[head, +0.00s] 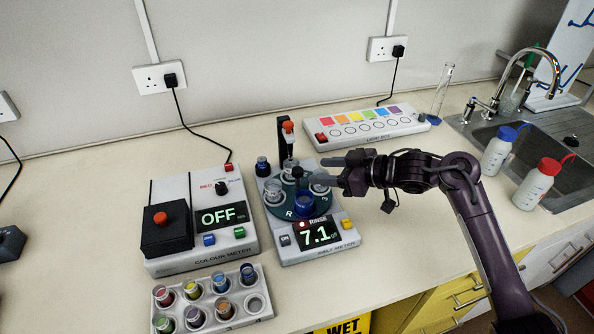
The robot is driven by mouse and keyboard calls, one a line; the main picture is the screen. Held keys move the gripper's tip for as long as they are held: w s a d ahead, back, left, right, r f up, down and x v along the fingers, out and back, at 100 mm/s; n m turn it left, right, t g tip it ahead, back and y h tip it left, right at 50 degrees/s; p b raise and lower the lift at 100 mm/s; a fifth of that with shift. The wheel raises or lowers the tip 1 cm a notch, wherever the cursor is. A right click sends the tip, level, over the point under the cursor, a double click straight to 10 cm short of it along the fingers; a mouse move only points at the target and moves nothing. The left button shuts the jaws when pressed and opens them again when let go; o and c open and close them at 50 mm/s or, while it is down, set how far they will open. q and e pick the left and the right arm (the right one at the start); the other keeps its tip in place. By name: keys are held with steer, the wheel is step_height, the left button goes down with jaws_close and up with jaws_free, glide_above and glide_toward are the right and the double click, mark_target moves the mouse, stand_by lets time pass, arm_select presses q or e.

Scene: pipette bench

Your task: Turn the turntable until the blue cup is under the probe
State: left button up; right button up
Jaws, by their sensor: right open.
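The dark teal turntable (286,207) sits on a pale meter unit with a display reading 7.1. The blue cup (304,206) stands at the turntable's front, nearest me. The probe (289,140) is at the back on a dark post, with an orange-red top, over a pale cup (290,167). Other pale cups stand at the left (273,189) and right (319,186). My right gripper (322,170) is open, its fingers pointing left over the turntable's right side, close to the dark centre knob (297,173). I cannot tell whether it touches anything. My left gripper is out of view.
A colour meter (205,245) showing OFF stands left of the turntable unit. A rack of coloured vials (240,312) is in front of it. A light box (372,140) lies behind. Wash bottles (499,150) and a sink are at the right. The bench front right of the unit is clear.

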mark_target(300, 170)
steer(key=x, duration=0.3)
steer(key=shift+w, duration=0.1)
steer(key=x, duration=0.3)
steer(key=shift+p, duration=0.4)
steer(key=shift+a+f, duration=0.1)
steer(key=shift+a, duration=0.05)
steer(key=c, duration=0.6)
steer(key=shift+c, duration=1.2)
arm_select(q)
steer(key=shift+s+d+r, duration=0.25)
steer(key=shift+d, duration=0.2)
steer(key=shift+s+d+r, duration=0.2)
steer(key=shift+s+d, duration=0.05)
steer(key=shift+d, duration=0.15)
arm_select(e)
jaws_close()
